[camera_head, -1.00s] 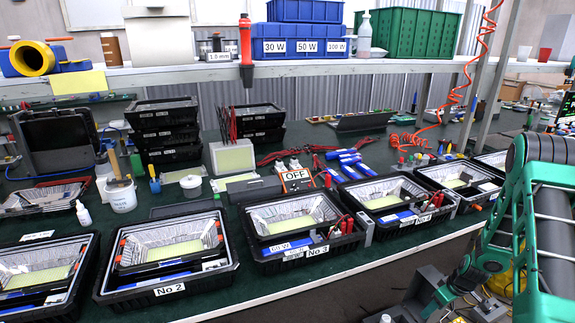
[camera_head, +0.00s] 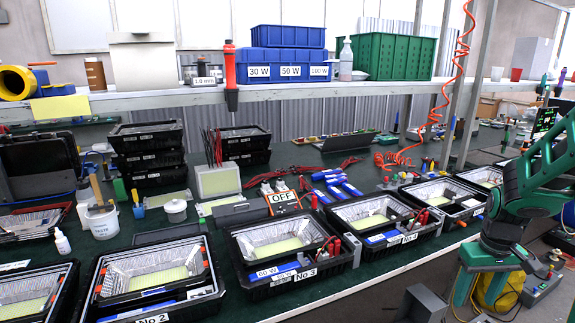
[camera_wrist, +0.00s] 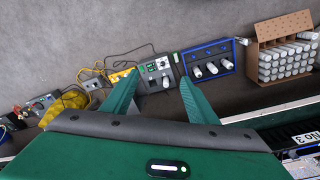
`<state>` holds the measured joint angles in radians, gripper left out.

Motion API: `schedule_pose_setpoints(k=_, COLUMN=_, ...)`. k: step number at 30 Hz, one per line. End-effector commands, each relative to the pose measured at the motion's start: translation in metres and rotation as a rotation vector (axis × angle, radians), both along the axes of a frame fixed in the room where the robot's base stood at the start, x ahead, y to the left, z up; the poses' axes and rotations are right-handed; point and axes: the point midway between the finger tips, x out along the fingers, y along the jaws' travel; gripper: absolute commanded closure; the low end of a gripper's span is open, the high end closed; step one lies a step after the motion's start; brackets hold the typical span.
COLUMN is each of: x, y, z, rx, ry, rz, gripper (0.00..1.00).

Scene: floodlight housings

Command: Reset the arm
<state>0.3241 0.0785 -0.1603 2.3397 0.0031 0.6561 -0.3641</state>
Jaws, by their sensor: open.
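My gripper (camera_wrist: 150,88) shows in the wrist view, its two green fingers spread apart with nothing between them. It points down at the grey floor beside the bench. In the head view my green arm is at the right, in front of the bench edge; the fingers cannot be made out there. Beyond the fingers in the wrist view lie a grey control box (camera_wrist: 158,75) and a blue-framed tray (camera_wrist: 208,62) with several white cylinders.
The bench (camera_head: 345,298) carries several black floodlight housings, such as No 3 (camera_head: 290,250) and No 2 (camera_head: 150,280). A cardboard box (camera_wrist: 285,50) of white tubes and a yellow object (camera_wrist: 65,105) are on the floor. A red coiled hose (camera_head: 440,100) hangs behind.

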Motion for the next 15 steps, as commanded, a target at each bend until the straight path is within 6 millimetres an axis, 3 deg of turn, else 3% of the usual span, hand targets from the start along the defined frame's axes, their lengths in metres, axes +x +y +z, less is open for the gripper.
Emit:
schedule_pose_setpoints(k=6, x=-0.059, y=0.022, z=0.045, rx=0.005, ry=0.007, rz=-0.139, gripper=0.46)
schedule_pose_setpoints(k=15, x=-0.141, y=0.054, z=0.079, rx=0.035, ry=0.023, rz=-0.331, gripper=0.46)
